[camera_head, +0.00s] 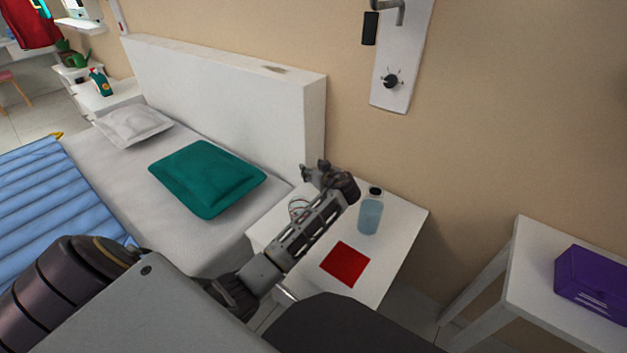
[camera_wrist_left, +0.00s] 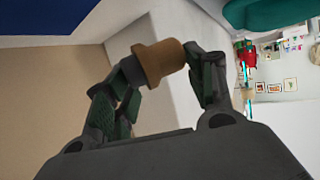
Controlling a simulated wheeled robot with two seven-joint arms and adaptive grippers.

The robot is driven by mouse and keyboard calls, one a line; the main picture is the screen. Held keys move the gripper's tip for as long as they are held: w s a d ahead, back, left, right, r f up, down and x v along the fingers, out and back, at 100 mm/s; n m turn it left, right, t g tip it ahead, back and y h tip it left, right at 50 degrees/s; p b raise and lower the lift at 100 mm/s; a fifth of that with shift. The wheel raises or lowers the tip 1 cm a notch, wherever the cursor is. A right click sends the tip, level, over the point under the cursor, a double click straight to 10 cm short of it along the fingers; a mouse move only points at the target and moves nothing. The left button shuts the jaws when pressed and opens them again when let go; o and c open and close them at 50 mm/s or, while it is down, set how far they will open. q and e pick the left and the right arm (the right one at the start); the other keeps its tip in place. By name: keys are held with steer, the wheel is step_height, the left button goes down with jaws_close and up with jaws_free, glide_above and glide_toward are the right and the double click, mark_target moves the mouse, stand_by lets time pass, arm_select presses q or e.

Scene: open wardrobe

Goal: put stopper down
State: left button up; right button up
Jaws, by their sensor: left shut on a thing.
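The brown cork-like stopper (camera_wrist_left: 158,62) is held between the fingers of my left gripper (camera_head: 322,172), as the left wrist view shows. In the head view the gripper is above the back of the white bedside table (camera_head: 402,240), close to the wall and the headboard. The stopper cannot be made out in the head view. A light blue bottle (camera_head: 370,214) with a dark top stands on the table to the right of the gripper. A flat red square (camera_head: 345,263) lies on the table in front of the bottle. My right gripper is not in view.
The bed's white headboard (camera_head: 225,85) rises left of the table, with a green pillow (camera_head: 207,178) on the bed. A purple box (camera_head: 592,282) sits on another white table at the right. The bedside table's right part is bare.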

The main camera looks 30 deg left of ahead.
arm_select(q)
steer(key=shift+f, duration=0.6)
step_height(320, 180, down, 3)
steer(key=shift+r+b, duration=0.1)
steer(key=shift+b, duration=0.5)
steer(key=shift+f, duration=0.25)
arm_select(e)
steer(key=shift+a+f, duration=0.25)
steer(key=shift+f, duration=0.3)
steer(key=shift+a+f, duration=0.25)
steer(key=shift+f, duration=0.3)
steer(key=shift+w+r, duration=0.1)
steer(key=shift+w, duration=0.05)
arm_select(q)
steer(key=shift+f, duration=0.2)
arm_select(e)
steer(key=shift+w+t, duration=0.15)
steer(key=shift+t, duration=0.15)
arm_select(q)
steer(key=o, duration=0.9)
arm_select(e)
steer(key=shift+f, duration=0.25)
